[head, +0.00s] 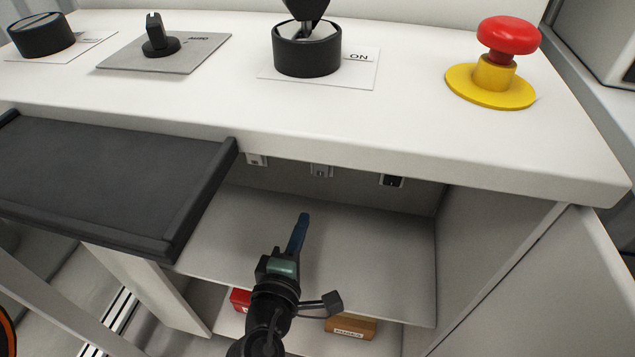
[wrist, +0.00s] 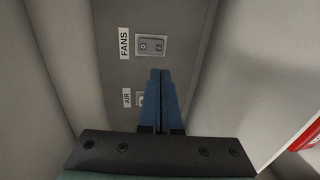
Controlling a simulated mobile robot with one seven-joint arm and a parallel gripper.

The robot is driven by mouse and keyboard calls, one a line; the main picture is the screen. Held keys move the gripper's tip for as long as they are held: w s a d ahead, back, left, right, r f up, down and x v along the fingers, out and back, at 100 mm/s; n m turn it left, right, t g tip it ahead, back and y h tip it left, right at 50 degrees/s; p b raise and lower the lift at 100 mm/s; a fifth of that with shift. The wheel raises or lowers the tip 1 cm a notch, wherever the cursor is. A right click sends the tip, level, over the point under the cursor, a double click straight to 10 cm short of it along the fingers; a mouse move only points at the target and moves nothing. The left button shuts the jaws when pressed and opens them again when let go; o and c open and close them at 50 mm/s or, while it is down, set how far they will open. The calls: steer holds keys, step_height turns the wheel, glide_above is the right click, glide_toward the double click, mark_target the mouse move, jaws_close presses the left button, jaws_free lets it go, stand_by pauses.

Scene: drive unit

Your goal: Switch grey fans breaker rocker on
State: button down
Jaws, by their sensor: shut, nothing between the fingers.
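In the wrist view, the grey fans breaker rocker (wrist: 151,47) sits on a grey panel beside a "FANS" label (wrist: 124,43). In the head view, a grey switch (head: 321,170) sits in the middle of a row under the counter edge; its label is not legible there. My gripper (wrist: 160,72) has its blue fingers together and empty. In the wrist view its tips appear just below the fans rocker, and I see no contact. In the head view my gripper (head: 303,217) is inside the open compartment, below the switch row.
A light switch (head: 257,159) and a black switch (head: 392,181) flank the middle one. In the wrist view, the "AIR" switch (wrist: 140,98) is partly hidden by my fingers. The counter (head: 420,130) overhangs the compartment. Red (head: 240,299) and brown (head: 351,328) boxes lie below the shelf.

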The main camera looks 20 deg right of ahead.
mark_target(321, 175)
steer(key=b+x, duration=0.4)
steer(key=x, duration=0.8)
steer(key=shift+f, duration=0.1)
steer(key=shift+w+d, duration=0.3)
steer(key=shift+w, duration=0.15)
steer(key=shift+b, duration=0.35)
steer(key=shift+w+d+t+b, duration=0.15)
steer(key=shift+t+b, duration=0.15)
steer(key=shift+b, duration=0.65)
steer(key=shift+f, duration=0.1)
